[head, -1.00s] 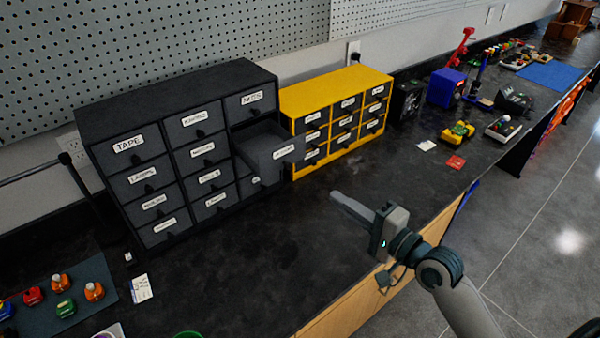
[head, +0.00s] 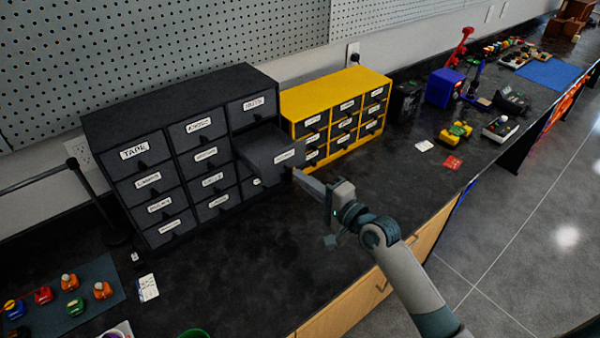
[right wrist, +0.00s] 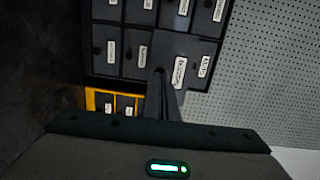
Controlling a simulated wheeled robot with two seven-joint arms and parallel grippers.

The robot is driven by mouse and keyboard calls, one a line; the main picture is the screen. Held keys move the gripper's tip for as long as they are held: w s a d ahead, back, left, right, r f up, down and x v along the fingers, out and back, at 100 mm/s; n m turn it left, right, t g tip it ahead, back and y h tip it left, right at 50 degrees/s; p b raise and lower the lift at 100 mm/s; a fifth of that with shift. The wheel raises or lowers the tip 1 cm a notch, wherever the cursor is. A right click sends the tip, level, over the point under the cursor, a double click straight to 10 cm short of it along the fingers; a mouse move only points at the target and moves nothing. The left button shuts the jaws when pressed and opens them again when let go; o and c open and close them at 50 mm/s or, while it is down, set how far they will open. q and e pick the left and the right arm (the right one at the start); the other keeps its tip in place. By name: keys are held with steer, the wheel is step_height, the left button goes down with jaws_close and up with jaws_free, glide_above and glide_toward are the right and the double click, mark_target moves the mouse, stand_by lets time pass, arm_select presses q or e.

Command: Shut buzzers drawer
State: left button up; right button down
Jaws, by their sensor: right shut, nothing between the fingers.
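The dark cabinet (head: 118,118) stands on the counter with labelled drawers. One drawer (head: 270,150) in its right column, second row, is pulled out; its label is too small to read surely. In the right wrist view this drawer (right wrist: 196,48) lies just beyond my fingertips. My right gripper (head: 297,174) is shut and empty, its tips close to the lower front of the open drawer; I cannot tell if they touch. It also shows in the right wrist view (right wrist: 160,75). The other drawers look shut. My left gripper is not in view.
A yellow cabinet (head: 337,80) stands right of the dark one. Farther right are a blue box (head: 443,87), a yellow device (head: 456,132) and cards. Small coloured items lie on a mat (head: 92,272) at lower left. The counter before the cabinets is mostly clear.

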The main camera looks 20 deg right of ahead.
mark_target(270, 148)
steer(key=shift+w+a, duration=0.25)
steer(key=shift+w, duration=0.35)
steer(key=x, duration=0.4)
steer(key=b+x, duration=0.1)
steer(key=x, duration=0.4)
steer(key=d+b+x, duration=0.1)
steer(key=x, duration=0.3)
steer(key=shift+w+a+r, duration=0.15)
steer(key=shift+w+a, duration=0.05)
steer(key=shift+w, duration=0.35)
steer(key=shift+r, duration=0.35)
steer(key=shift+r, duration=0.1)
